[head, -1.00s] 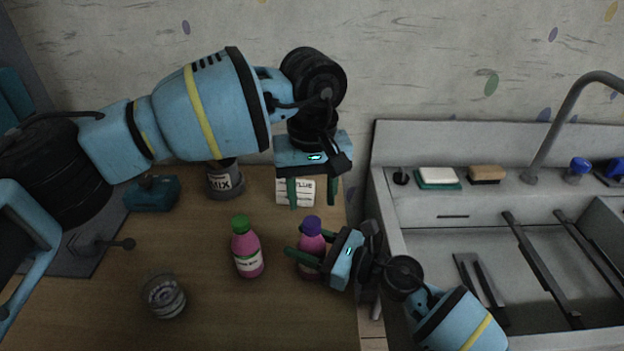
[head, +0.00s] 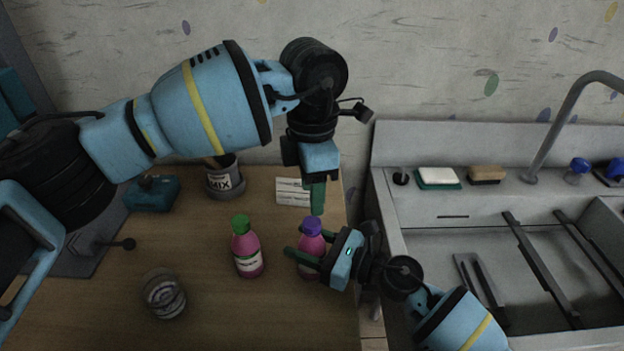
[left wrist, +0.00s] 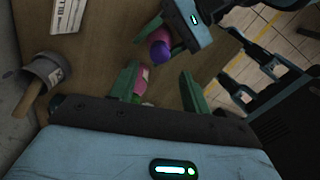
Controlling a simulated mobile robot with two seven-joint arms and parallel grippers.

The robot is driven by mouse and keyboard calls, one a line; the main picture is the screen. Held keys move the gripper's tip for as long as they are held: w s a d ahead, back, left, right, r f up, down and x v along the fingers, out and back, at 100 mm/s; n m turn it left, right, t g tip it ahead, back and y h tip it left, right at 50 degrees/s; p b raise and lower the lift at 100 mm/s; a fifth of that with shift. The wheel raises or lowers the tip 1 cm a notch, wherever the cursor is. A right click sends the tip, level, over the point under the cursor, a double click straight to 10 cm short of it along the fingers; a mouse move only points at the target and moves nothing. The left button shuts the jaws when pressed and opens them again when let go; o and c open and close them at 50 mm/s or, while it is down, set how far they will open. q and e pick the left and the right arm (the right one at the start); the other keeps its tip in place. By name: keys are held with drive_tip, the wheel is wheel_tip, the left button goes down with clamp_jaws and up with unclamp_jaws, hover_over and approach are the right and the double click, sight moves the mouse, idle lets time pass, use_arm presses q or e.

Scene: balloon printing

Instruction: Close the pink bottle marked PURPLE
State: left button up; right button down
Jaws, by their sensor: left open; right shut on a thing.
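A pink bottle with a purple cap (head: 313,225) on its top stands upright at the right side of the table. Its label is hidden, so I cannot read its marking or tell how tight the cap is. My right gripper (head: 306,249) is shut around its body from the right. The purple cap also shows in the left wrist view (left wrist: 160,49). My left gripper (head: 317,208) is open and empty, pointing down just above the cap in the head view. In the left wrist view its two green fingers (left wrist: 162,86) are spread apart, away from the cap.
A second pink bottle with a green cap (head: 246,252) stands to the left. A glass jar (head: 164,295) is at the front left. A grey MIX cup (head: 224,181), a white note (head: 293,191) and a teal object (head: 152,193) lie behind. The sink (head: 480,250) is right.

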sight(312, 222)
use_arm(q)
drive_tip(key=n, duration=0.5)
drive_tip(key=shift+r, duration=0.15)
drive_tip(key=n, duration=0.4)
drive_tip(key=shift+r+n, duration=0.15)
drive_tip(key=shift+n, duration=0.25)
drive_tip(key=n, duration=0.4)
drive_tip(key=shift+r+n, duration=0.15)
drive_tip(key=shift+n, duration=0.25)
drive_tip(key=n, duration=0.5)
drive_tip(key=shift+r, duration=0.15)
drive_tip(key=shift+f, duration=4)
